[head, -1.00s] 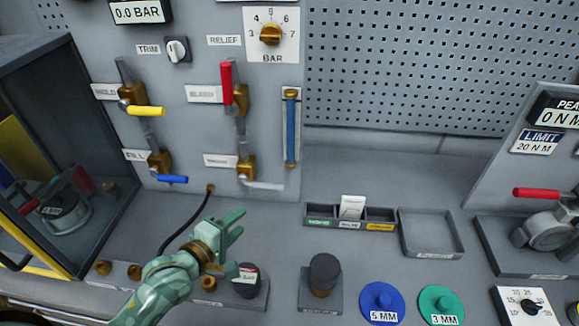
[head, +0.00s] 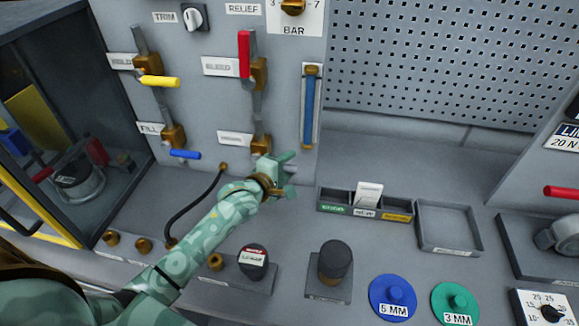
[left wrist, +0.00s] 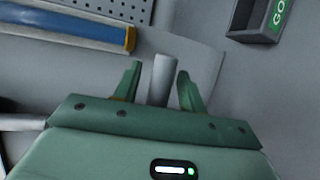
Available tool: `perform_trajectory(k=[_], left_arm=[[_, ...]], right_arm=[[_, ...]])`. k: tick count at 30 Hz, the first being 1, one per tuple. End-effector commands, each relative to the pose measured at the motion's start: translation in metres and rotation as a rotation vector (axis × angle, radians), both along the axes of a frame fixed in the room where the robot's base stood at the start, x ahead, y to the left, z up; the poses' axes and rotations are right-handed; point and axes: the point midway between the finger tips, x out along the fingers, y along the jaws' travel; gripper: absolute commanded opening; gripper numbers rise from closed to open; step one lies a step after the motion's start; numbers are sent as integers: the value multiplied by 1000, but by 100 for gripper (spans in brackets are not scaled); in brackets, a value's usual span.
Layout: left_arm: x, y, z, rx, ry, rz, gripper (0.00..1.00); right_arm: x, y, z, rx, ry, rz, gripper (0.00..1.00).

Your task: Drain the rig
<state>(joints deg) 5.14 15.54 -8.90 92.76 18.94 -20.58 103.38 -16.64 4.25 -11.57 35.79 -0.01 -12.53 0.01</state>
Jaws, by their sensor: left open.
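The lower right valve (head: 261,145) on the panel has a brass body and a blurred label (head: 234,139). Its pale grey handle is hidden behind my left gripper (head: 288,174) in the head view. In the left wrist view the grey handle (left wrist: 163,82) stands between the two green fingers, with a gap showing on each side. My left gripper is open around it. A blue sight tube (head: 310,108) is beside the valves and also shows in the left wrist view (left wrist: 75,28). My right gripper is out of view.
The red BLEED handle (head: 244,54) stands upright above. The yellow HOLD handle (head: 159,82) and blue FILL handle (head: 186,155) point right. A black hose (head: 190,209) lies left of my forearm. A labelled bin row (head: 340,209) and an empty tray (head: 447,231) lie to the right.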

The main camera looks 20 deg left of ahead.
Motion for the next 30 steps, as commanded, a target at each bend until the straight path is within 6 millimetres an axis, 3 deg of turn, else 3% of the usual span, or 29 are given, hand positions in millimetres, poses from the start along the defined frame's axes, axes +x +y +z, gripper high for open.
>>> perform_trajectory(k=[11, 15, 16, 30], left_arm=[[8, -1, -2, 2, 1, -1, 41], [8, -1, -2, 2, 0, 0, 5], [8, -1, -2, 2, 1, -1, 0], [8, -1, 7, -79, -19, 1, 0]], right_arm=[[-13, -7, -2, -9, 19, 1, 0], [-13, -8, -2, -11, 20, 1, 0], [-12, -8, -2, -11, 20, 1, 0], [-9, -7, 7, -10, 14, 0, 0]])
